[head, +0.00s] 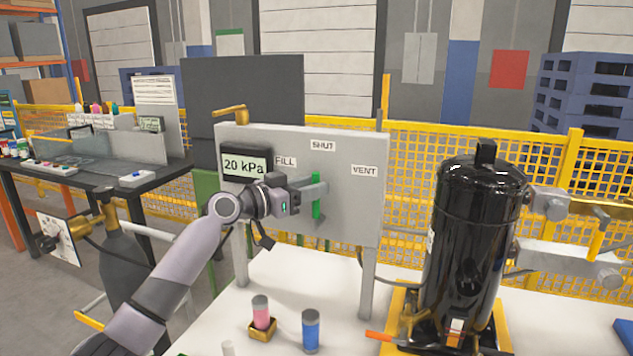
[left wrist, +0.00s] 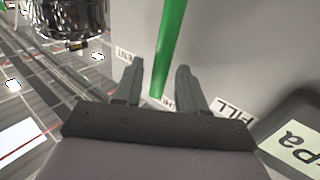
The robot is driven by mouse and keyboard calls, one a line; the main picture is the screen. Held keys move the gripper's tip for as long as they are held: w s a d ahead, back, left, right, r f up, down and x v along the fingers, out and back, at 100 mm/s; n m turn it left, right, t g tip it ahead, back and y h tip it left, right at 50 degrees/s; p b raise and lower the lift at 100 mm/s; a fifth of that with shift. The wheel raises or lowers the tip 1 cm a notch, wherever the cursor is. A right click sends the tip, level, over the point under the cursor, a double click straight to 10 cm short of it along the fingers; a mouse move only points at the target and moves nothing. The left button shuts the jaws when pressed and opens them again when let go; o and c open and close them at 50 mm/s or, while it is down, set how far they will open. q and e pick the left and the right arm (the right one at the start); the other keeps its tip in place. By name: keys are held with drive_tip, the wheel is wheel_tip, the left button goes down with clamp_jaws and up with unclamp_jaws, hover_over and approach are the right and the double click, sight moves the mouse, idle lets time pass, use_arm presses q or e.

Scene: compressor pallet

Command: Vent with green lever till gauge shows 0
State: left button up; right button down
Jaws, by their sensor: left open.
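The green lever (head: 316,197) stands upright on the grey panel (head: 348,205), pointing up toward the SHUT label (head: 322,146). The FILL label (head: 285,161) is to its left and the VENT label (head: 364,170) to its right. The gauge (head: 245,165) reads 20 kPa. My left gripper (head: 314,188) is at the lever, its fingers partly hiding it. In the left wrist view, the open fingers (left wrist: 160,72) stand on either side of the green lever (left wrist: 172,40), with gaps visible. My right gripper is not in view.
A black compressor (head: 470,240) stands right of the panel on a yellow pallet. A dark workbench (head: 100,180) is at the left, with yellow fencing behind.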

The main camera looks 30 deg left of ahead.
use_arm(q)
drive_tip(key=shift+x, duration=0.8)
clamp_jaws()
